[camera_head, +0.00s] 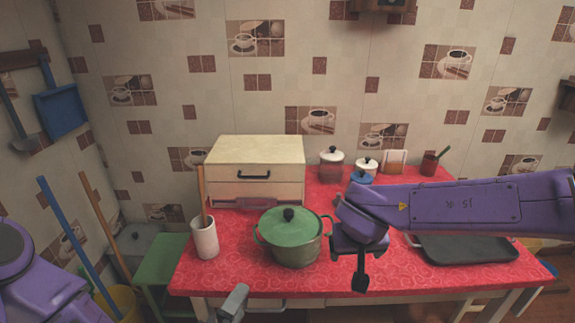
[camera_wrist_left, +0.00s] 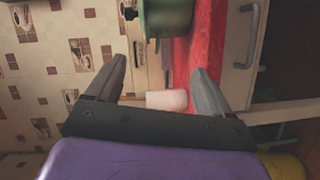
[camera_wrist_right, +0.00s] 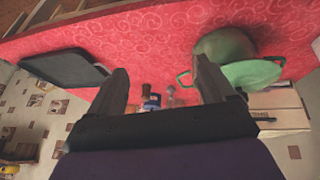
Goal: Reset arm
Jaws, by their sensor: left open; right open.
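My left gripper (camera_head: 232,303) shows at the front edge of the red table, low in the head view, only partly in frame. In the left wrist view its two fingers (camera_wrist_left: 160,68) stand apart with nothing between them gripped. My right arm (camera_head: 450,207) reaches in from the right across the table. Its gripper (camera_head: 360,278) points down, right of the green pot (camera_head: 291,245). In the right wrist view its fingers (camera_wrist_right: 161,68) are apart and empty, with the pot (camera_wrist_right: 228,50) beyond the right finger.
A white cup (camera_head: 205,240) holding a wooden utensil stands at the table's left. A bread box (camera_head: 255,165) and small jars (camera_head: 331,163) are behind. A dark tray (camera_head: 468,250) lies at right, partly under my right arm. A green stool (camera_head: 160,262) stands left of the table.

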